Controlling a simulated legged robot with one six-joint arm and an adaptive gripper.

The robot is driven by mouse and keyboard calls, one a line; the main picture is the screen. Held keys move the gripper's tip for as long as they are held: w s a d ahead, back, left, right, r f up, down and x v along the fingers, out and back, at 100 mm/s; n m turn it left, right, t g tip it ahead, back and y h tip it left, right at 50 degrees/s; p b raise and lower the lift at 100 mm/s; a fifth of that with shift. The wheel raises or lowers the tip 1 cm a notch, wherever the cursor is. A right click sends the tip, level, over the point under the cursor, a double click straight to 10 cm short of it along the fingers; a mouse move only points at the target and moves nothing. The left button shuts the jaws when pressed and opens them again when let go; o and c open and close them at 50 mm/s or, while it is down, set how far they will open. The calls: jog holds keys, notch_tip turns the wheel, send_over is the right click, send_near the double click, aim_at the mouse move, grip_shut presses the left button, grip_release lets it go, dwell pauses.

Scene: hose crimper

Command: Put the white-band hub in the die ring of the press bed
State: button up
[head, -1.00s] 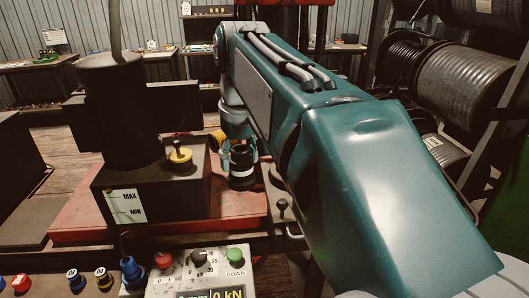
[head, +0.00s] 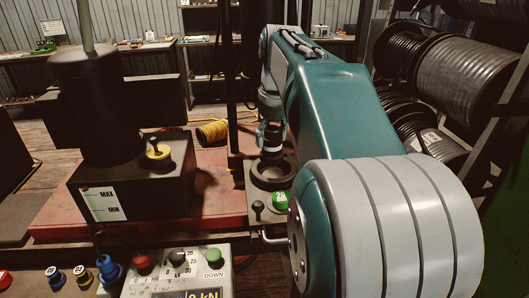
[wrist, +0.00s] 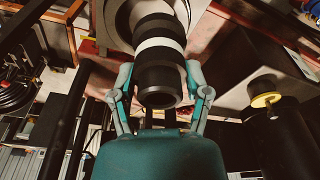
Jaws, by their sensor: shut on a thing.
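The white-band hub (head: 271,139) is a dark cylinder with a white band near its lower end. My gripper (wrist: 160,80) is shut on the hub, with one finger on each side of its near end in the wrist view. The die ring (head: 272,178) is a dark round ring at the right of the red press bed (head: 100,212). In the head view the hub is about upright over the ring's back part. In the wrist view the hub's far end (wrist: 158,24) overlaps the pale-rimmed ring. I cannot tell whether it touches the ring; my arm hides part of the bed.
A black pump block with a yellow cap (head: 158,152) stands left of the ring. A small lever (head: 258,208) and a green tag (head: 281,200) are in front of it. A control box (head: 180,268) is nearest. Hose reels (head: 455,72) stand at right.

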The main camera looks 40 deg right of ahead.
aim_at(271, 144)
jog(key=shift+w+d+f, duration=0.25)
jog(key=shift+d+f, duration=0.15)
jog(key=shift+f, duration=0.2)
jog(key=shift+w+d+f, duration=0.2)
jog(key=shift+d+f, duration=0.15)
jog(key=shift+f, duration=0.2)
jog(key=shift+w+a+f, duration=0.2)
jog(key=shift+f, duration=0.25)
notch_tip(271, 144, down, 2)
jog(key=shift+f, duration=0.25)
jog(key=shift+d+f, duration=0.15)
jog(key=shift+f, duration=0.2)
jog(key=shift+d+f, duration=0.15)
jog(key=shift+d, duration=0.35)
jog(key=o, duration=1.1)
jog(key=shift+a, duration=0.1)
jog(key=shift+o, duration=1.1)
jog(key=shift+a, duration=0.4)
